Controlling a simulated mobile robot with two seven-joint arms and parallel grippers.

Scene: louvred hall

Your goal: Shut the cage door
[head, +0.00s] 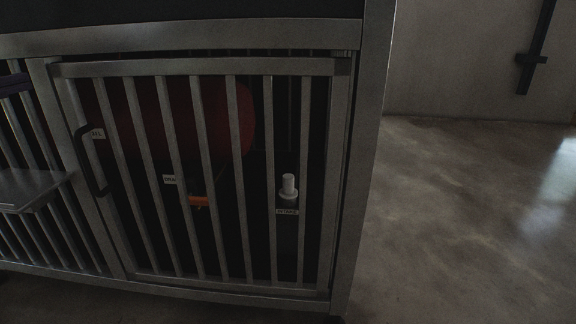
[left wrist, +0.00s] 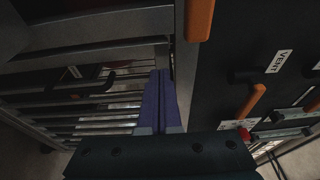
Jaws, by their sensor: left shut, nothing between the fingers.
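The cage door (head: 203,68) is a grey barred panel in the front of a metal cage. It stands in or very near its frame; I cannot tell whether it is fully flush. Its black handle (head: 89,160) is on its left side and also shows in the left wrist view (left wrist: 85,86). In the left wrist view the fingers (left wrist: 160,101) are together and empty. My right gripper is not in view.
Behind the bars are a red rounded body (head: 219,118), an orange lever (head: 198,201) and a white fitting (head: 289,187). A grey plate (head: 32,190) juts out at the left. The left wrist view shows a dark panel with orange levers (left wrist: 250,102). Floor at right (head: 470,220) is clear.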

